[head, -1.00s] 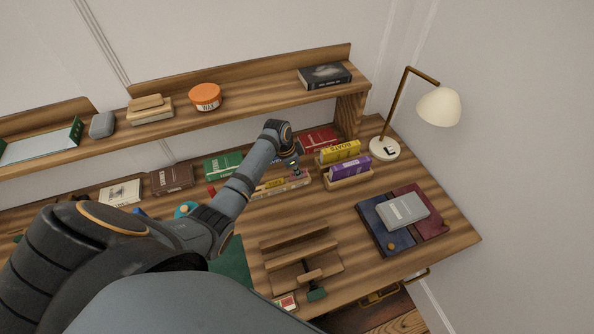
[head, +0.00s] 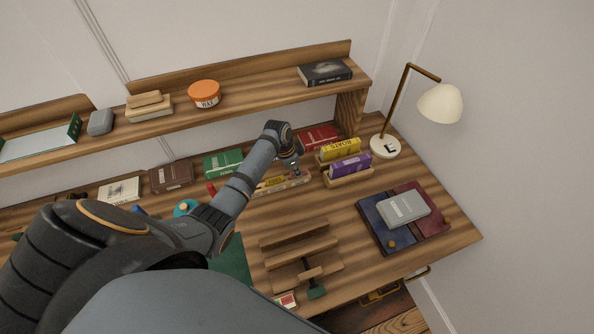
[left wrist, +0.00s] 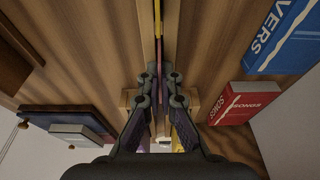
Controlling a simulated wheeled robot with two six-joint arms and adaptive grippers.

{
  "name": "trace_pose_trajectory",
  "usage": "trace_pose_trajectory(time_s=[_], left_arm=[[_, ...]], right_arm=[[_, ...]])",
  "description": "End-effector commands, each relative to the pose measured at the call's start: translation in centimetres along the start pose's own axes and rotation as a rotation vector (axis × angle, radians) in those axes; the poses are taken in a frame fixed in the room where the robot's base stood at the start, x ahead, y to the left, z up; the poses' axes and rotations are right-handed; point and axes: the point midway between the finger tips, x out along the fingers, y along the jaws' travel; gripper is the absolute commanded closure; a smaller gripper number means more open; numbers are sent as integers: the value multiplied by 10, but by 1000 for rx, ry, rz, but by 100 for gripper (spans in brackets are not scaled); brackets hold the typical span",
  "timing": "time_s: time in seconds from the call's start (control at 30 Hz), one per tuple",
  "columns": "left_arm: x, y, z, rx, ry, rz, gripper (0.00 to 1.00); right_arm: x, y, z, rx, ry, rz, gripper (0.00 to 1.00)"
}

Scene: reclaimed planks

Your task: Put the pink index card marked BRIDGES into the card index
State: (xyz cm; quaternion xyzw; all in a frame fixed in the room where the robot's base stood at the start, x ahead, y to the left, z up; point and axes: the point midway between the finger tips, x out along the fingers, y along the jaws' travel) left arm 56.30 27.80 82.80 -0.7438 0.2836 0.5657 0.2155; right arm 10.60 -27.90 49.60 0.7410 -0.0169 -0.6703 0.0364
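My left gripper (head: 294,170) is low over the long narrow holder (head: 282,184) with yellow and pale strips in it. In the left wrist view its fingers (left wrist: 164,75) are close together. A thin upright strip, yellow and pinkish, runs along the gap between them; I cannot tell whether they grip it. A wooden holder with a yellow ROADS block (head: 340,149) and a purple block (head: 350,165) stands just right of the gripper, and looks like the card index. No BRIDGES lettering is legible, so I cannot pick out the pink card for sure. My right gripper is not in view.
A red SONGS book (left wrist: 245,101) and a blue RIVERS book (left wrist: 285,40) are beside the gripper. A stepped wooden rack (head: 300,240) stands in front. A grey book (head: 403,208) lies on blue and red ones at right. A lamp (head: 440,103) stands behind. The shelf overhangs the back.

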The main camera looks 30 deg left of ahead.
Motion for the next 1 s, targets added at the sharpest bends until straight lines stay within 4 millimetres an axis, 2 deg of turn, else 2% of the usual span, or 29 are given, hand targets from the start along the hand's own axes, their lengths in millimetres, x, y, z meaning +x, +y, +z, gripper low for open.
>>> trace_pose_trajectory(time_s=[0.07,0.2,0.3,0.63,0.77,1.0], left_arm=[[1,0,0,0,0,0,97],[1,0,0,0,0,0,78],[1,0,0,0,0,0,68],[-5,-1,0,0,2,-2,68],[-28,-1,0,2,1,-4,68],[-86,-1,0,1,1,-4,68]], right_arm=[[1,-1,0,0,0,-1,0],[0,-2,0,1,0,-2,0],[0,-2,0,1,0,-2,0],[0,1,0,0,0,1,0],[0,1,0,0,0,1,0],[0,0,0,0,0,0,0]])
